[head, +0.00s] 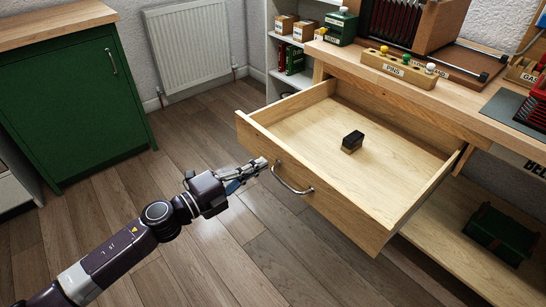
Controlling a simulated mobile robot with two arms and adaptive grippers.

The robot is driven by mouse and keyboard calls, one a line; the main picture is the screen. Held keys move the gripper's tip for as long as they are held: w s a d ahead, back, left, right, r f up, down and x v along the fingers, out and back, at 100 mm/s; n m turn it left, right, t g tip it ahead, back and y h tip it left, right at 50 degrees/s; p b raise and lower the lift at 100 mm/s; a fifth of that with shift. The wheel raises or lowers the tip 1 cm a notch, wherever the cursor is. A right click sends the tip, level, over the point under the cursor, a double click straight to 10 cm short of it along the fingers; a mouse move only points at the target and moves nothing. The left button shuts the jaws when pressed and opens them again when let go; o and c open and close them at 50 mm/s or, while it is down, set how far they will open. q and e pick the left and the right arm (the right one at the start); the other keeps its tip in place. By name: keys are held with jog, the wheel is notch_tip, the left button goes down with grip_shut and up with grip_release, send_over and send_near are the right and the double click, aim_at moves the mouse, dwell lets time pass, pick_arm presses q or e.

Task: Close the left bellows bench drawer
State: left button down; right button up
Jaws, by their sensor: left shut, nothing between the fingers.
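The wooden bench drawer (335,210) is pulled well out from under the bench top. It has a curved metal handle (291,181) on its front. A small black block with a wooden-looking lower part (352,142) lies inside the drawer. My left gripper (262,164) is shut and empty. Its fingertips are at the left part of the drawer front, just left of the handle. I cannot tell whether they touch the wood. My right gripper is not in view.
The bench top (440,92) carries a wooden block with coloured knobs (398,68) and other items. A shelf (460,235) below holds a dark green box (500,234). A green cabinet (75,110) and a white radiator (188,45) stand at the left and back. Floor between is clear.

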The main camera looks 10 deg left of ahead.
aim_at(282, 153)
pick_arm(q)
jog(key=x, duration=0.3)
jog(key=shift+w+d, duration=0.7)
jog(key=shift+w, duration=0.1)
